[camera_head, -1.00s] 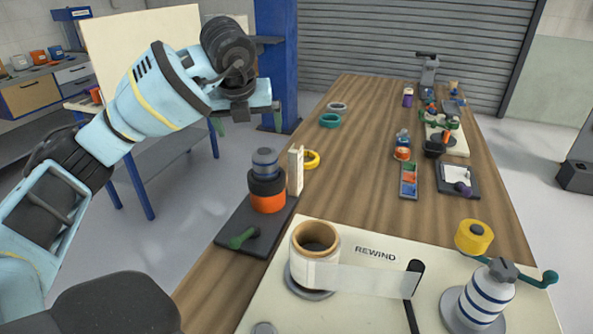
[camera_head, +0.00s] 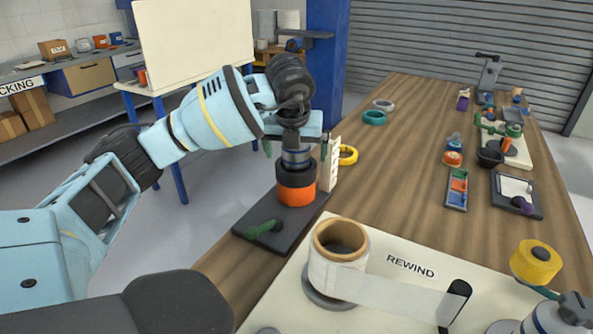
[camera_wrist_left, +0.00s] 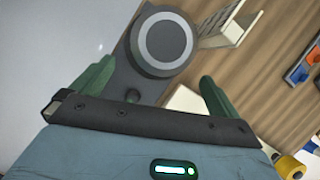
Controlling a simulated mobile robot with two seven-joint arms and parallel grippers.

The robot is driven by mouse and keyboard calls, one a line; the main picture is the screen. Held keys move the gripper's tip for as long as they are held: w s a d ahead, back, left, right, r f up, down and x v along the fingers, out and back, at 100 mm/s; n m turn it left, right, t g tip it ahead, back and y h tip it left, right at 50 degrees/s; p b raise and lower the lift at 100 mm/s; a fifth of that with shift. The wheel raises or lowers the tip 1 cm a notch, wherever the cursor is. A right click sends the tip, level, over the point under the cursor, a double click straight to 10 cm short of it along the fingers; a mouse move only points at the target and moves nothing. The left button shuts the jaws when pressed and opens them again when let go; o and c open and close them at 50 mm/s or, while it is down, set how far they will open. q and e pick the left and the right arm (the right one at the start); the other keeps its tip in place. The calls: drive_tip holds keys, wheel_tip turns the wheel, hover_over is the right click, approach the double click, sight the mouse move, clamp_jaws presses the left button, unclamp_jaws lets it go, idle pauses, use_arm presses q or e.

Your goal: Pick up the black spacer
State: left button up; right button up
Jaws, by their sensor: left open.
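The black spacer (camera_head: 290,181) appears as the dark ring in a stack. The stack stands on a dark base plate (camera_head: 253,226). My left gripper (camera_head: 296,150) is open and points down just above the stack, with its green fingers on either side of the stack's top. In the left wrist view the stack's round top (camera_wrist_left: 166,41) lies beyond the open fingers (camera_wrist_left: 155,85). My right gripper is not in view.
A cream upright piece (camera_head: 331,163) stands close to the right of the stack, with a yellow ring (camera_head: 348,156) beside it. The rewind panel (camera_head: 422,285) carries a wrapped roll (camera_head: 338,272).

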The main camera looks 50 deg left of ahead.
sight(294, 157)
use_arm(q)
drive_tip(key=x, duration=0.5)
drive_tip(key=shift+s+a, duration=0.1)
drive_tip(key=shift+a, duration=0.05)
drive_tip(key=c, duration=0.9)
